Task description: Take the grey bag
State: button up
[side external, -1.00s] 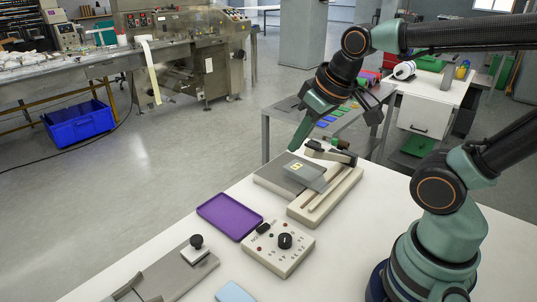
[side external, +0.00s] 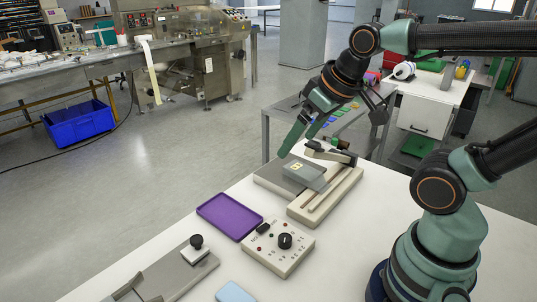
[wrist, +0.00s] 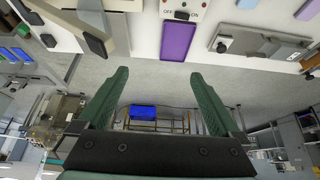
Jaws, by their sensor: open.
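The grey bag (side external: 306,175) is a flat grey piece with a yellow label marked B. It lies on the beige sealer (side external: 325,201), partly over the grey plate beside it. My gripper (side external: 303,138) is above and behind the bag, with its green fingers pointing down, apart from it. In the wrist view my gripper (wrist: 158,75) has its two green fingers spread wide with nothing between them. The sealer is at the top left of the wrist view (wrist: 117,28); I cannot clearly make out the bag there.
A purple tray (side external: 229,215) and a control box (side external: 279,248) with a black knob sit on the white table, left of and in front of the sealer. A grey fixture (side external: 168,273) lies at front left. The sealer's raised arm (side external: 331,152) stands close behind the bag.

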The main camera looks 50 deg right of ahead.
jog(key=g, duration=0.6)
send_over(304, 170)
notch_tip(304, 170, down, 10)
jog(key=shift+m, duration=0.4)
jog(key=f, duration=0.6)
jog(key=shift+a, duration=0.2)
jog(key=shift+d+f, duration=0.15)
jog(key=shift+f, duration=2.45)
jog(key=c, duration=1.2)
